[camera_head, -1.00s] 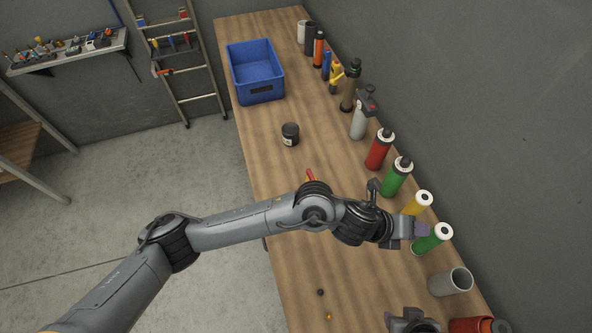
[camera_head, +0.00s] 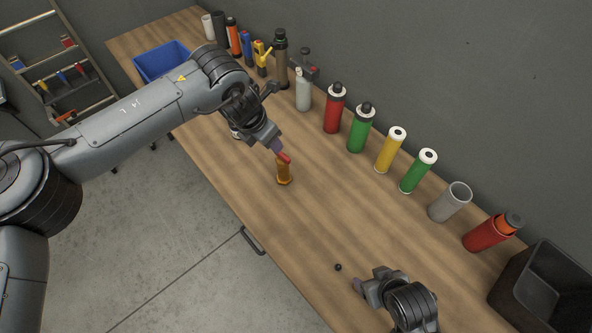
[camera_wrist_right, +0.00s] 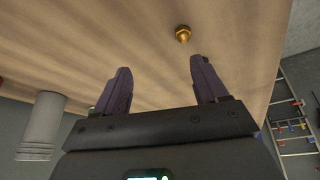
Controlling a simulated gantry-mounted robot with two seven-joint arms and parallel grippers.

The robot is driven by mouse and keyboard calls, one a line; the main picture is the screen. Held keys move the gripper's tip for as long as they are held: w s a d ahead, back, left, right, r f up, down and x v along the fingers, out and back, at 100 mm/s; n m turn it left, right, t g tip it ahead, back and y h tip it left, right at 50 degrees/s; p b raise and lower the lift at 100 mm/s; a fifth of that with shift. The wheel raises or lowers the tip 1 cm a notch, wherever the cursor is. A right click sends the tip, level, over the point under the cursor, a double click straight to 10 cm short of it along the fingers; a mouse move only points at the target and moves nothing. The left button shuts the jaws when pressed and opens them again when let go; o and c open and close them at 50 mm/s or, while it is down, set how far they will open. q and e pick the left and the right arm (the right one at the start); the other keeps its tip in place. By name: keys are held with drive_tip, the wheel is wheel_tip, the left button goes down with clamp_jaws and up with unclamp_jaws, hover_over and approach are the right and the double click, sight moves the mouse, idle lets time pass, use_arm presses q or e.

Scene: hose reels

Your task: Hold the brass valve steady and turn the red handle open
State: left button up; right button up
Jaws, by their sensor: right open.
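The brass valve (camera_head: 284,176) stands upright on the wooden bench in the head view. Its red handle (camera_head: 285,158) is at its top. My left gripper (camera_head: 276,146) is right at the handle from above; I cannot tell whether it touches or how its jaws stand. My right gripper (camera_head: 357,285) is open and empty over the bench's front part, well apart from the valve. In the right wrist view the open fingers (camera_wrist_right: 157,85) point toward a small brass fitting (camera_wrist_right: 183,34) beyond their tips.
A small black piece (camera_head: 338,267) lies beside my right gripper. Several bottles and cylinders, such as a green bottle (camera_head: 419,171), line the wall. A blue crate (camera_head: 160,62) is at the far end and a black bin (camera_head: 545,290) at the right.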

sight(288, 171)
drive_tip(key=w+a+t+y, duration=0.1)
drive_tip(key=w+a, duration=0.1)
drive_tip(key=w, duration=0.3)
drive_tip(key=w+a+n+t, duration=0.1)
drive_tip(key=w+a, duration=0.1)
drive_tip(key=w, duration=0.3)
drive_tip(key=w+a+n+t+y, duration=0.1)
drive_tip(key=w+a+t, duration=0.1)
drive_tip(key=w, duration=0.3)
drive_tip(key=shift+w+a+y, duration=0.15)
drive_tip(key=shift+a+y, duration=0.15)
drive_tip(key=shift+a, duration=0.15)
drive_tip(key=shift+w+a+f+n+t+y, duration=0.2)
drive_tip(key=shift+w+a+n+y, duration=0.6)
drive_tip(key=shift+w+a, duration=2)
drive_tip(key=shift+w+a+f+n+t+y, duration=0.1)
drive_tip(key=shift+w+a+n+t+y, duration=0.25)
drive_tip(key=shift+w+a+y, duration=2.25)
drive_tip(key=shift+w+a+f+n+t+h, duration=0.15)
drive_tip(key=shift+w+a+n+h, duration=0.9)
drive_tip(key=shift+w, duration=3.4)
drive_tip(key=shift+a+m+y, duration=0.3)
drive_tip(key=shift+a+y, duration=0.1)
drive_tip(key=shift+y, duration=0.15)
